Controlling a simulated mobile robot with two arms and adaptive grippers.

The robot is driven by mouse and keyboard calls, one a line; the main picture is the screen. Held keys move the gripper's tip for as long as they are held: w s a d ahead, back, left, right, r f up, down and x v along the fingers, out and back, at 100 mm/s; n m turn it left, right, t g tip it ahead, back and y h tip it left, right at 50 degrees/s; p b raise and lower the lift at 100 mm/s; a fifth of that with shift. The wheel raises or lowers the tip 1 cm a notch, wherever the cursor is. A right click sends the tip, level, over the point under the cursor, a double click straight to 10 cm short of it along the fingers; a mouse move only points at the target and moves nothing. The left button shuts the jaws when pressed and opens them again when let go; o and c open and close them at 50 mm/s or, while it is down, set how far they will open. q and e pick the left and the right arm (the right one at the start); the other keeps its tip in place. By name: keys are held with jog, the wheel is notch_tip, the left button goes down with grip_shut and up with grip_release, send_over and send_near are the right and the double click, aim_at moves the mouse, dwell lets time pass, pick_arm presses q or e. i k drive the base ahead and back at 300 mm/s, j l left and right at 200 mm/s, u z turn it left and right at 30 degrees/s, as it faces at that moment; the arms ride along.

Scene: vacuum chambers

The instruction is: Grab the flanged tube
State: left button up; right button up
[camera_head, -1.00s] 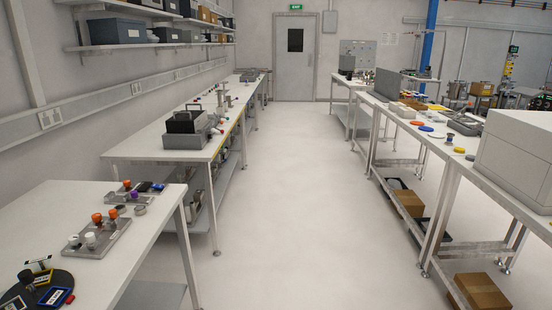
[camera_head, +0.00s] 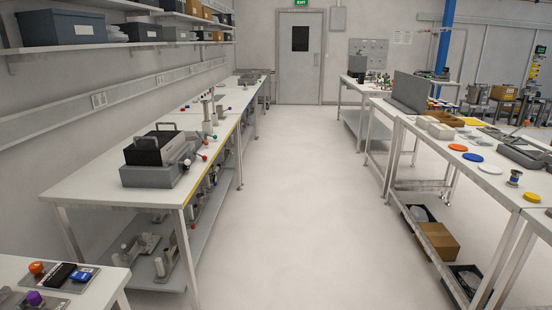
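I cannot tell for certain which part is the flanged tube. A small spool-shaped metal piece with wider ends (camera_head: 515,178) stands upright on the right-hand bench, near coloured discs. Upright metal tubular parts (camera_head: 208,122) stand on the left-hand bench, behind a grey and black device. More pale cylindrical parts (camera_head: 160,266) are on the shelf under that bench, too small to make out. Neither of my grippers is in view.
A wide clear aisle (camera_head: 290,190) runs to a grey door (camera_head: 300,58). The left bench (camera_head: 85,188) and right bench (camera_head: 440,134) border it. A nearer table (camera_head: 110,275) is at lower left. A cardboard box (camera_head: 438,241) is under the right bench.

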aim_at(207, 118)
jog(key=i, duration=3.55)
jog(key=i+l+u, duration=0.1)
jog(key=i+u, duration=0.3)
jog(key=i, duration=0.2)
jog(key=i+l+u, duration=0.4)
jog(key=i, duration=0.15)
jog(key=i+l+u, duration=0.4)
jog(key=i+j, duration=0.05)
jog(key=i, duration=0.05)
